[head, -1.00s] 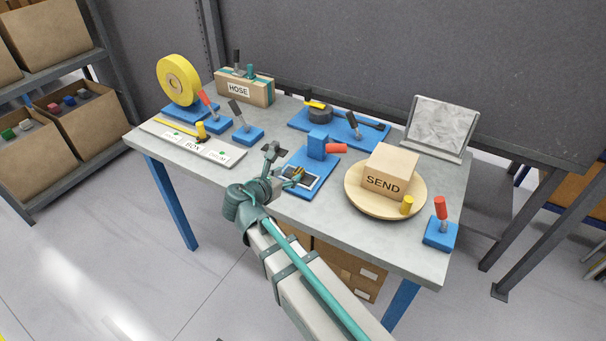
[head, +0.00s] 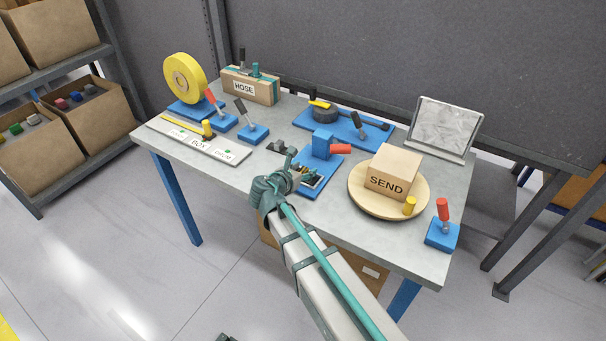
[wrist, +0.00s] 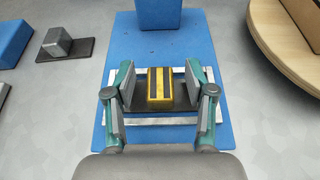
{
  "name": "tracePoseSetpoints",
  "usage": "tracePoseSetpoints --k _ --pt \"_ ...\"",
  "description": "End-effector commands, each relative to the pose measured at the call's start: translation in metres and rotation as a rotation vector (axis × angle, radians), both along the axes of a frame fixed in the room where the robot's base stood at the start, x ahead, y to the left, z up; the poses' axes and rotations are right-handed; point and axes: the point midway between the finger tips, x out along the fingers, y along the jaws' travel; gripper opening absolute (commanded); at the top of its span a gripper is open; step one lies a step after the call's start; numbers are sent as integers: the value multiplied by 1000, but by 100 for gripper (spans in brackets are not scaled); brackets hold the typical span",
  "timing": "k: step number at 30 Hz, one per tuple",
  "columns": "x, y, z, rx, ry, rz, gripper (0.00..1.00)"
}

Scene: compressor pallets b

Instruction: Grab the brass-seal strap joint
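The brass-seal strap joint, a yellow block with dark stripes on a dark strip (wrist: 159,86), lies in a light metal frame on a blue fixture (wrist: 165,45). In the wrist view my gripper (wrist: 160,88) is open, with one finger on each side of the yellow block and a gap on both sides. In the head view my gripper (head: 301,166) is low over the front of the blue fixture (head: 322,172) and hides most of the joint.
A grey block on a dark strip (wrist: 57,44) lies to the left. A blue upright block with a red handle (head: 341,148) stands behind the frame. A round wooden board (head: 362,203) with the SEND box (head: 391,172) is at the right. Bare table lies in front of it.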

Motion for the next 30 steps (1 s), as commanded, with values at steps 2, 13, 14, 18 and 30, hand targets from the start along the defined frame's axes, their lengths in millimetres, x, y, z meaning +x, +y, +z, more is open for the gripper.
tracePoseSetpoints --k 2,13,14,18,30 --pt "0 0 0 0 0 0 38" --pt "0 0 0 0 0 0 0" --pt "0 0 0 0 0 0 0" --pt "0 0 1 0 0 0 0" --pt "0 0 26 1 -3 -1 0"
